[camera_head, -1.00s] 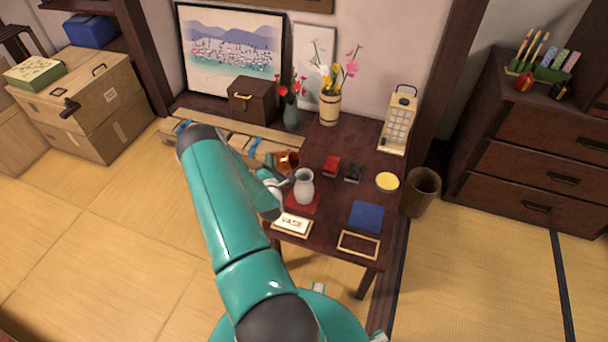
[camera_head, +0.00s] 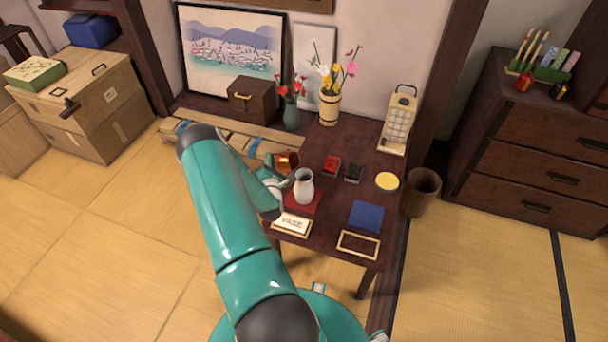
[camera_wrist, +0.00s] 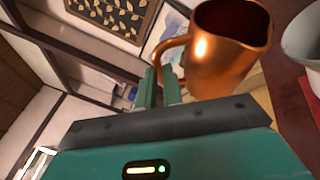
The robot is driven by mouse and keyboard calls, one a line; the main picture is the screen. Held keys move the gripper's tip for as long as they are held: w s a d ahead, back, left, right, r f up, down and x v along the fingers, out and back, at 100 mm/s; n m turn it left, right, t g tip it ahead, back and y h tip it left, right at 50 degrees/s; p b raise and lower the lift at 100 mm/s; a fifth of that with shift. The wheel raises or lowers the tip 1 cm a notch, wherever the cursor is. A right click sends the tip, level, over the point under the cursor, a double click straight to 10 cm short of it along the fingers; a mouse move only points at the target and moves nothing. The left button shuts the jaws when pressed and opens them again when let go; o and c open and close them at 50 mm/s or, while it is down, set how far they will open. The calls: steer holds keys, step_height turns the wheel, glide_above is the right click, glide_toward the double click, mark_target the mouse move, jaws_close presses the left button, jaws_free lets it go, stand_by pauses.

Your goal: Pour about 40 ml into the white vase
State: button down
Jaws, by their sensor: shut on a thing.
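The white vase (camera_head: 304,187) stands upright on a red square mat (camera_head: 310,205) on the dark table. Its rim also shows at the right edge of the wrist view (camera_wrist: 303,38). A copper jug (camera_wrist: 228,48) is in my gripper (camera_wrist: 165,85), which is shut on its handle. In the head view the copper jug (camera_head: 288,161) is just behind and left of the vase, apart from it, with its spout side toward the vase. The jug looks tilted. My arm hides most of the gripper in the head view. I cannot see liquid inside the jug or vase.
A label card (camera_head: 292,224) lies in front of the vase. Red (camera_head: 332,165) and black (camera_head: 354,172) small boxes, a yellow-topped bowl (camera_head: 387,182), a blue square (camera_head: 366,217) and an empty frame (camera_head: 358,245) lie to the right. Flower vases stand behind.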

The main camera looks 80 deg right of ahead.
steer(key=shift+r, duration=0.1)
steer(key=w+d+f+n+g+y, duration=0.1)
steer(key=w+f+n+g+y, duration=0.3)
steer(key=w+f+n, duration=0.2)
steer(key=shift+w+f+n, duration=0.4)
steer(key=shift+f+n, duration=0.7)
steer(key=shift+f, duration=1.25)
